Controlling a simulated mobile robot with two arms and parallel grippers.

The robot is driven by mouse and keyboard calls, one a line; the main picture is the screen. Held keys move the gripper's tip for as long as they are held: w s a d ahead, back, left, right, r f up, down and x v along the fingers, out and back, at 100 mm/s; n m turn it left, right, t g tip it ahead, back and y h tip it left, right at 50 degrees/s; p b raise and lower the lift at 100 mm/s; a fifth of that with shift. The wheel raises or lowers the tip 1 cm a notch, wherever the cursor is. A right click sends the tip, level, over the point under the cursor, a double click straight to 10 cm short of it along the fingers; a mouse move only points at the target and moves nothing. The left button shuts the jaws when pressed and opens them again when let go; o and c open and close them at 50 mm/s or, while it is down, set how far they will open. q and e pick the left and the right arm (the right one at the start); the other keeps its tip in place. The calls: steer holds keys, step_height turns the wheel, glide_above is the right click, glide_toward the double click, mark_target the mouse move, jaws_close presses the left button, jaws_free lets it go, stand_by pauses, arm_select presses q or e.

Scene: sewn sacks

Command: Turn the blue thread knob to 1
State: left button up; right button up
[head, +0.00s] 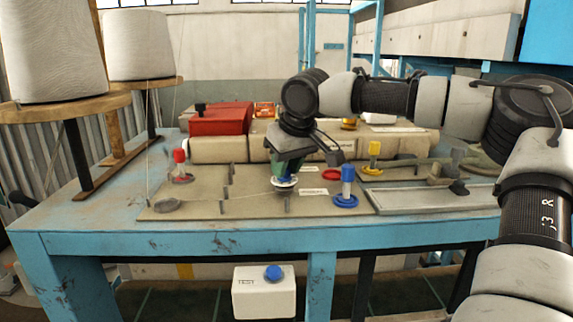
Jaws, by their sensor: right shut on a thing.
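A low round knob (284,183) with a pale and blue rim sits on the grey machine plate (238,205); it looks like the blue thread knob. My right gripper (286,174) points down and is shut on it, hiding most of its top. Its setting cannot be read. A pale label strip (313,191) lies just right of it, too small to read. A blue post on a round blue base (346,199) stands apart to the right. My left gripper is not in view.
A red box (221,119) is behind. Large thread cones (52,50) stand left. A white box with a blue button (273,273) hangs below.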

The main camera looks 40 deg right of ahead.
steer(key=shift+r+m+h, duration=0.15)
steer(key=shift+m+h, duration=0.25)
steer(key=shift+m, duration=0.5)
steer(key=o, duration=0.9)
steer(key=b+v, duration=0.2)
steer(key=v, duration=0.8)
steer(key=shift+s+a+r+b, duration=0.1)
steer(key=shift+r+b, duration=0.25)
